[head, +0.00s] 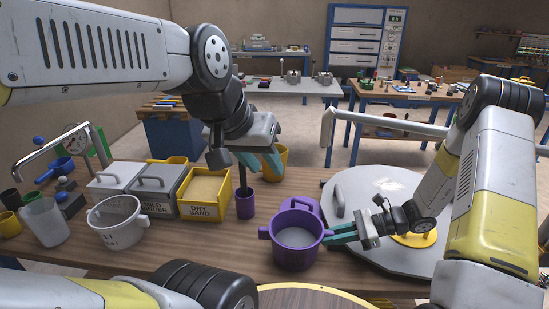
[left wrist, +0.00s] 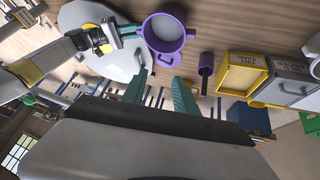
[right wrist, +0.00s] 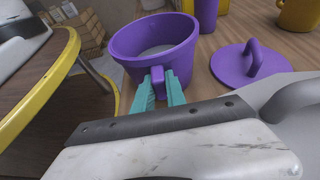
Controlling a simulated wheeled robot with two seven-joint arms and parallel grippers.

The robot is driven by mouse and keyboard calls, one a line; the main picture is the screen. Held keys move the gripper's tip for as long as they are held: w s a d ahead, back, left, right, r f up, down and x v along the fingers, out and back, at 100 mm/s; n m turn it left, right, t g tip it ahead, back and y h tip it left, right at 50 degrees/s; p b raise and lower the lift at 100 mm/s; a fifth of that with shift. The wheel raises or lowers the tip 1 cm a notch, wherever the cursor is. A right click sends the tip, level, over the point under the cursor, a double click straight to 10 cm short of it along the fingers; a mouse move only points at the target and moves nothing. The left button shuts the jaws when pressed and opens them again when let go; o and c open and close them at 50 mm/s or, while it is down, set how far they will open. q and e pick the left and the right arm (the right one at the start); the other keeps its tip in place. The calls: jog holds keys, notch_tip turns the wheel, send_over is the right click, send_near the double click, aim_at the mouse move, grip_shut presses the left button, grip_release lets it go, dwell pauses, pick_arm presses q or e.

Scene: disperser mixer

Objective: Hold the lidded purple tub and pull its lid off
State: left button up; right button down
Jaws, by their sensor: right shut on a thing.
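The purple tub (head: 296,247) stands on the wooden bench with its top open and pale grey inside. It also shows in the left wrist view (left wrist: 150,45) and the right wrist view (right wrist: 148,65). Its purple lid (right wrist: 232,70), with a loop handle, lies on the bench beside the tub, apart from it in the right wrist view. In the head view the lid (head: 306,205) is partly hidden behind the tub. My right gripper (right wrist: 158,92) is shut on the tub's side handle. My left gripper (head: 263,162) is open and empty, above and behind the lid.
A slim purple cup (head: 246,207) with a dark handle in it stands left of the lid. A yellow dry sand bin (head: 205,211) and a white pot (head: 118,237) stand further left. A large grey round cover (head: 358,235) lies right of the tub.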

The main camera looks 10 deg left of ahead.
pick_arm(q)
jog(key=shift+s, duration=0.15)
jog(key=s+a+r, duration=0.1)
jog(key=s+r, duration=0.2)
jog(key=r, duration=0.7)
dwell(0.5)
jog(key=shift+a, duration=0.1)
pick_arm(e)
jog(key=c, duration=1.7)
grip_release()
jog(key=shift+r, duration=0.1)
jog(key=shift+r, duration=0.5)
jog(key=shift+o, duration=0.4)
